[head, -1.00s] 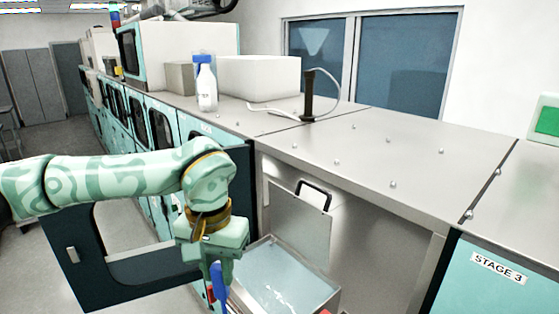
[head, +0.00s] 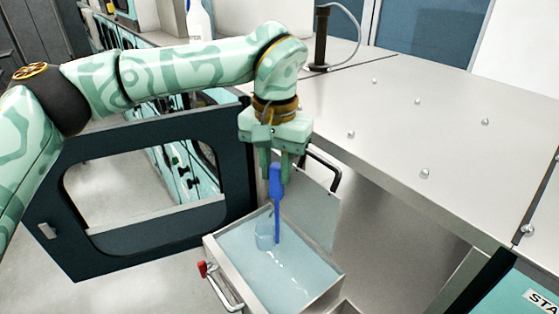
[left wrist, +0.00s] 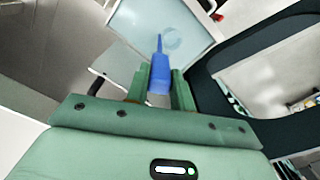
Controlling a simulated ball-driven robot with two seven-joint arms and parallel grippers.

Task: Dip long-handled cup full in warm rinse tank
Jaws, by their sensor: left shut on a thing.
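The long-handled cup has a blue handle (head: 276,200) and a clear cup part (head: 264,234) at its lower end. My left gripper (head: 275,172) is shut on the top of the handle and holds it upright over the rinse tank (head: 222,258). The cup part shows against the pale blue water; I cannot tell how deep it is in it. In the left wrist view the blue handle (left wrist: 159,72) stands between the fingers, with the faint ring of the cup (left wrist: 172,40) beyond, inside the tank (left wrist: 125,32). My right gripper is not in view.
The tank has a front handle with a red part (head: 203,269) and a raised lid (head: 318,205) behind. An open dark door with a window (head: 235,150) stands left.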

